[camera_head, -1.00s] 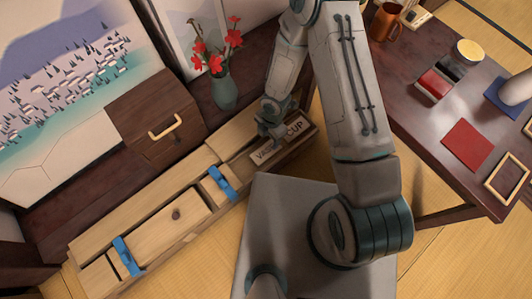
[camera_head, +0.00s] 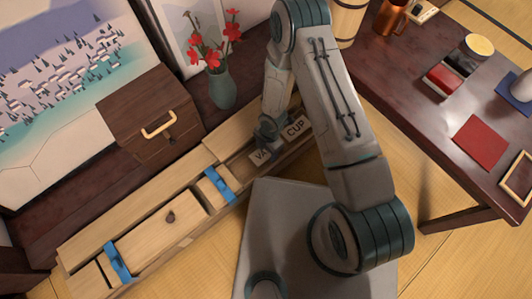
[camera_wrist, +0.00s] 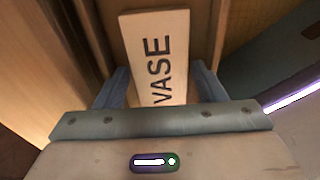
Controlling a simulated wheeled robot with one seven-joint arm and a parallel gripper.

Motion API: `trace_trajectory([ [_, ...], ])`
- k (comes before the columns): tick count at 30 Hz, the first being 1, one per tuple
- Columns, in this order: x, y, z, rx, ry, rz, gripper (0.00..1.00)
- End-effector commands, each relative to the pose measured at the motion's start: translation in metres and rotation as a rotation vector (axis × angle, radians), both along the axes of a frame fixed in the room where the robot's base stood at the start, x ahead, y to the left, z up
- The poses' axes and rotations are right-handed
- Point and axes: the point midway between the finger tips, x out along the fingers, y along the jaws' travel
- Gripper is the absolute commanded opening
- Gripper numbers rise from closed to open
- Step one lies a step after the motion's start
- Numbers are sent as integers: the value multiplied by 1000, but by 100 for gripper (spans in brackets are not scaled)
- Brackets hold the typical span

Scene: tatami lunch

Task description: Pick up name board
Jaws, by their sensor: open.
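A pale wooden name board lettered VASE (camera_wrist: 160,45) lies in a narrow wooden trough. In the wrist view it is between the two fingers of my gripper (camera_wrist: 160,85), which are open, with gaps on both sides. In the head view my gripper (camera_head: 268,130) is over the same VASE board (camera_head: 259,156) and hides part of its lettering. A second board lettered CUP (camera_head: 297,127) lies just right of it in the same trough. Whether the fingers touch the VASE board cannot be told.
The long wooden box (camera_head: 160,215) has blue straps (camera_head: 220,185). A drawer chest (camera_head: 135,105) and a vase of red flowers (camera_head: 222,88) stand behind it. A dark table (camera_head: 430,115) with a red square (camera_head: 480,140) is at right.

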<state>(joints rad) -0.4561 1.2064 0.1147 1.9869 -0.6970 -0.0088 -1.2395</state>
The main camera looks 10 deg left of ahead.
Motion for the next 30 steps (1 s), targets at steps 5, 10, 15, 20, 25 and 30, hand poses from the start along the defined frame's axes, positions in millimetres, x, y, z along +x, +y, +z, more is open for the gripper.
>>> trace_trajectory([
  [5, 0, 0, 1, 0, 0, 0, 58],
  [10, 0, 0, 1, 0, 0, -1, 29],
  [15, 0, 0, 1, 0, 0, -1, 29],
  [20, 0, 0, 6, 0, 0, -1, 29],
  [25, 0, 0, 22, 0, 0, -1, 29],
  [30, 3, -3, 50, 0, -1, -5, 29],
])
